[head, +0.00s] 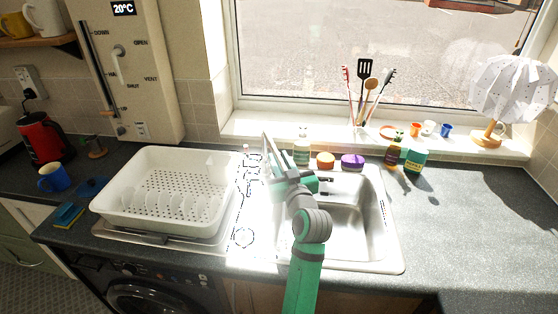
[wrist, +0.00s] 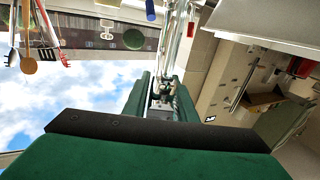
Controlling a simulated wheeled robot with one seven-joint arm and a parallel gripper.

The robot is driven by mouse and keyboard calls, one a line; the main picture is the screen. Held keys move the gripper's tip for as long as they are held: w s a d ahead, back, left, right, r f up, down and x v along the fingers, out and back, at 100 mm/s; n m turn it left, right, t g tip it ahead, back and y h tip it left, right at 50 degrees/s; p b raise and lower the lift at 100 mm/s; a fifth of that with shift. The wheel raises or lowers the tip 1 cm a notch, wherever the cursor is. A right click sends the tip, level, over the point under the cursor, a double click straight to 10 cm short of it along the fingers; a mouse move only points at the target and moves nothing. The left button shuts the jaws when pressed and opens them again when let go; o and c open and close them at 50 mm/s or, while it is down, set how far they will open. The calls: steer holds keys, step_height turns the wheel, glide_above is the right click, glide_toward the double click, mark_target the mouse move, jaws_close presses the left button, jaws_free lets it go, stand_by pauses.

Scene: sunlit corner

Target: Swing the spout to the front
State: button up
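My gripper (wrist: 163,82) is at the tap, with one green finger on each side of the chrome spout in the wrist view. The spout (wrist: 178,28) runs from the top edge of that view down between the fingers. Whether the fingers press on it I cannot tell. A blue part (wrist: 150,10) and a red part (wrist: 190,28) show on either side of the spout. In the head view my gripper (head: 270,152) is over the back left of the sink (head: 345,235), and my arm hides much of the tap and the sink's left side.
A white dish rack (head: 165,190) stands left of the sink. Bottles (head: 413,158), an orange item (head: 325,160) and a purple item (head: 352,161) stand behind the sink. Utensils (head: 366,90) and a white lamp (head: 515,90) are on the windowsill. The right counter is clear.

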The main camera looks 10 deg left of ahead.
steer(key=shift+o, duration=1.1)
steer(key=v, duration=1.1)
steer(key=shift+w, duration=0.15)
